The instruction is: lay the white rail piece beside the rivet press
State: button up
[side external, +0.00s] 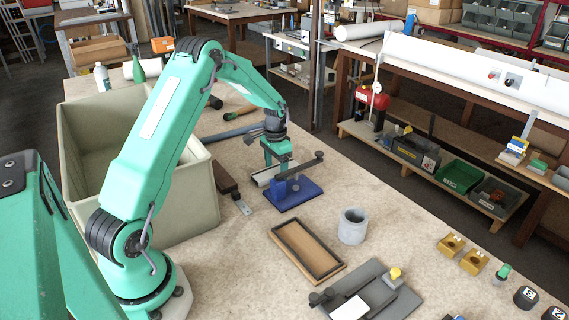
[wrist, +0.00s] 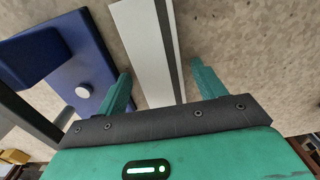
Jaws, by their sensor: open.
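The white rail piece (side external: 264,178) lies on the bench beside the blue rivet press (side external: 296,195), on its left side. In the wrist view the rail piece (wrist: 143,45) is a long white strip with a dark grey edge, and a narrow strip of bench shows between it and the press (wrist: 60,62). My gripper (side external: 277,163) is over the rail piece, close to the press. In the wrist view my gripper's (wrist: 161,72) two green fingers are apart, one on each side of the rail piece, with gaps. The side view partly hides the rail piece behind the gripper and press.
A large beige bin (side external: 190,190) stands left of the gripper. A brown bar (side external: 227,182) lies near it. In front are a wooden tray (side external: 283,229), a grey cup (side external: 352,226) and a grey fixture (side external: 400,300). Yellow blocks (side external: 474,262) sit at the right.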

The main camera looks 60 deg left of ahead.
aim_at(276, 170)
notch_tip(276, 170, up, 12)
jog(key=shift+r, duration=0.15)
dwell(0.6)
dwell(0.5)
jog(key=s+d+r+t, duration=0.3)
jog(key=s+d+r, duration=0.6)
jog(key=d+r, duration=0.4)
jog(key=s+d+t, duration=0.1)
jog(key=s+d, duration=0.4)
jog(key=s, duration=0.2)
jog(key=s+d+f+t, duration=0.1)
jog(key=s+d, duration=0.4)
jog(key=s, duration=0.3)
jog(key=shift+s+d+t, duration=0.3)
